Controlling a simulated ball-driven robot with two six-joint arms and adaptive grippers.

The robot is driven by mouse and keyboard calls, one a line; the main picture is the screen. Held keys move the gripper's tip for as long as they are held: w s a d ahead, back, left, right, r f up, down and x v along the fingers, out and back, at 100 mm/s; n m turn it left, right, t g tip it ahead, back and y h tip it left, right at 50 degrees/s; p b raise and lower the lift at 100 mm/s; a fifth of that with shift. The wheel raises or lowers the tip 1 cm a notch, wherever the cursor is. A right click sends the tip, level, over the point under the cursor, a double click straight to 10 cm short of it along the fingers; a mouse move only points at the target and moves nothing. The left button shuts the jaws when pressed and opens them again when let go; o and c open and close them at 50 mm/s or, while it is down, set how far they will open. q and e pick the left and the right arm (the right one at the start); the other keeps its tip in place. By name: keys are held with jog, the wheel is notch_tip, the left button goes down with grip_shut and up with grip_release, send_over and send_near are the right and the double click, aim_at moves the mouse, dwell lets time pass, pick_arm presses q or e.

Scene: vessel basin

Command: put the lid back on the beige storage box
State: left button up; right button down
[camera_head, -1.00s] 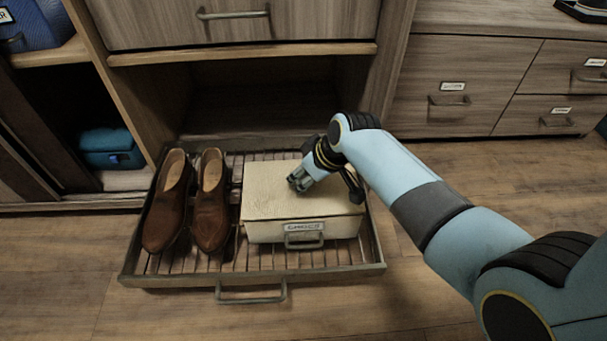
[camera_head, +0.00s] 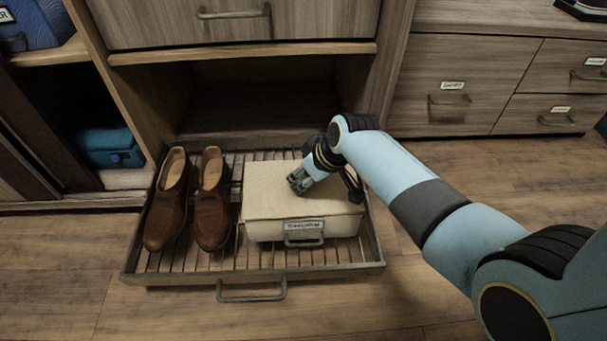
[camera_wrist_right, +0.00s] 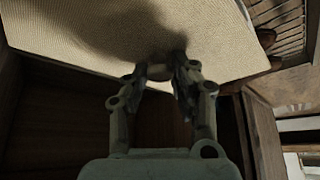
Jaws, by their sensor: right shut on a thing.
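The beige storage box (camera_head: 264,231) stands in the pulled-out slatted tray, with a label and a metal handle on its front. Its beige lid (camera_head: 268,193) lies over the top of the box, roughly lined up with it. I cannot tell whether it sits fully down all round. My right gripper (camera_head: 297,182) is over the lid, its fingers close together and shut on it. In the right wrist view the fingertips (camera_wrist_right: 165,72) meet the lid (camera_wrist_right: 80,35), and their shadow falls on it. The exact grip is dark and partly hidden. My left gripper is not in view.
Brown shoes (camera_head: 211,203) stand left of the box in the tray (camera_head: 170,279), which has a front handle. The cabinet opening behind is empty. Wooden floor in front is clear.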

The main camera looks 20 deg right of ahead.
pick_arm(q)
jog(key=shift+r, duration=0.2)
pick_arm(e)
jog(key=shift+f, duration=0.1)
dwell(0.4)
jog(key=c, duration=0.5)
grip_release()
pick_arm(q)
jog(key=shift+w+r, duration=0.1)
pick_arm(e)
jog(key=shift+r+p, duration=3.4)
jog(key=shift+r, duration=0.1)
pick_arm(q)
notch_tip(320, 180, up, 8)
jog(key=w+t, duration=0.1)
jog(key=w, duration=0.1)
